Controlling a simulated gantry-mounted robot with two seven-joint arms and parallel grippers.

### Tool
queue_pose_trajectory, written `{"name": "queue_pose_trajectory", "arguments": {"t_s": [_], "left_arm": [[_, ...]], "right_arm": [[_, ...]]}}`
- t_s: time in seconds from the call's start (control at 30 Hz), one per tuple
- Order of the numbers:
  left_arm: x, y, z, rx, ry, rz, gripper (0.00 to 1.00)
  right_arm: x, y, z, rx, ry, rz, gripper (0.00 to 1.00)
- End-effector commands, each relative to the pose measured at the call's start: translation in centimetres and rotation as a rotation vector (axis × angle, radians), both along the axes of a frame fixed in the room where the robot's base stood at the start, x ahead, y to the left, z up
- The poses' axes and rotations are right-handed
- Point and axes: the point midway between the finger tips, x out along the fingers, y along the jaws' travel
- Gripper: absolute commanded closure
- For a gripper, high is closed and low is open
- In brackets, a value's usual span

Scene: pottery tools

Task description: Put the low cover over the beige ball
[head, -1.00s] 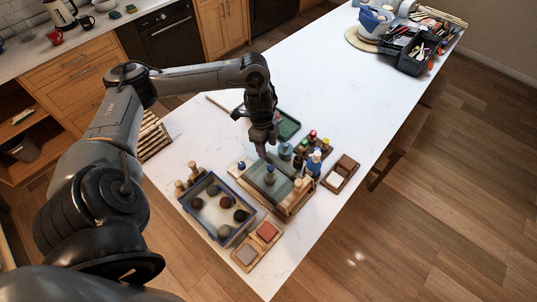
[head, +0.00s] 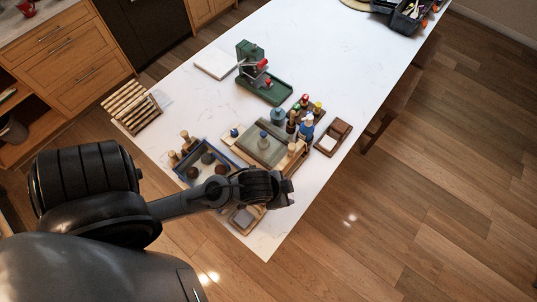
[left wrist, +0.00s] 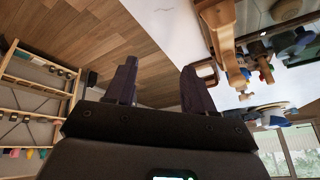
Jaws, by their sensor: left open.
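A flat grey-green panel (head: 252,152) lies on a wooden frame, with a blue-topped knob-like piece (head: 263,138) standing on it. I cannot be sure that this is the low cover. A blue-rimmed tray (head: 183,174) holds several dark and brown balls (head: 208,157); my left arm hides part of it. I cannot single out the beige ball. My right gripper is not in view.
A green press-like tool (head: 252,65) and a white slab (head: 215,63) stand farther back. A slatted rack (head: 133,106) is at left. The table's far middle is clear.

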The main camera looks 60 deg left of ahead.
Motion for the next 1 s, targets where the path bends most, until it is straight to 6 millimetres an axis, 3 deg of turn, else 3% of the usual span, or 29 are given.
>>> {"name": "queue_pose_trajectory", "arguments": {"t_s": [0.1, 0.2, 0.63, 0.77, 1.0], "left_arm": [[-3.1, 0.6, -0.4, -0.046, 0.105, 0.105, 0.46], [-4.5, 1.0, -0.5, -0.064, 0.151, 0.148, 0.46], [-4.9, 1.1, -0.3, -0.070, 0.169, 0.161, 0.46], [-4.9, 1.0, 1.2, -0.070, 0.169, 0.160, 0.46], [-4.9, 1.0, 6.2, -0.070, 0.168, 0.160, 0.46]], "right_arm": [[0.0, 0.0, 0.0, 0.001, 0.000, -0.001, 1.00], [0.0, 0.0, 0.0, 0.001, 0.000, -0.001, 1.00], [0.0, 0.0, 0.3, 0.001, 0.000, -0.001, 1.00], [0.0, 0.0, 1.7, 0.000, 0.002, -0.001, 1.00], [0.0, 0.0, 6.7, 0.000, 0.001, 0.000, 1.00]]}}
